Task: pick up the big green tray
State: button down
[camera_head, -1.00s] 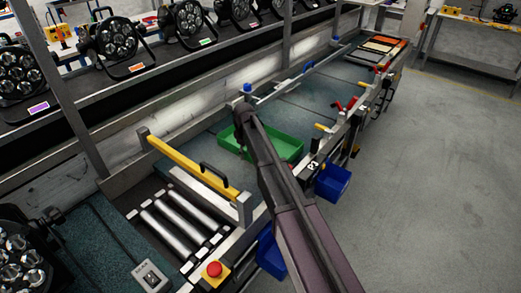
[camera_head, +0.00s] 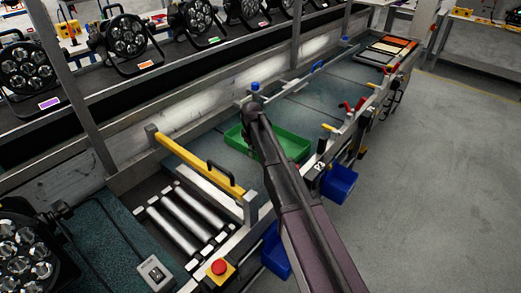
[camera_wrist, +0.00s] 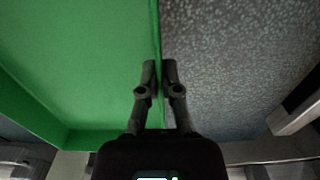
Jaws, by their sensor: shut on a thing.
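The big green tray (camera_head: 291,146) is on the workbench in the head view, partly hidden behind my arm. In the wrist view the tray (camera_wrist: 75,60) fills the left side, and its wall runs up the middle of the picture. My gripper (camera_wrist: 161,68) has one finger on each side of this wall and is shut on it. In the head view my arm covers the gripper's fingertips. I cannot tell whether the tray touches the bench. The tray looks empty where it shows.
A yellow bar (camera_head: 196,165) with a black handle stands left of the tray, by the metal rollers (camera_head: 172,225). Blue bins (camera_head: 339,184) hang on the bench front. Red-handled clamps (camera_head: 353,105) line the front edge. Par cans (camera_head: 127,37) stand on the rear shelf.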

jog(key=shift+r, duration=0.15)
notch_tip(320, 180, up, 10)
jog(key=p, duration=1)
jog(key=shift+f, duration=0.2)
dwell(0.4)
notch_tip(320, 180, up, 19)
jog(key=p, duration=1.9)
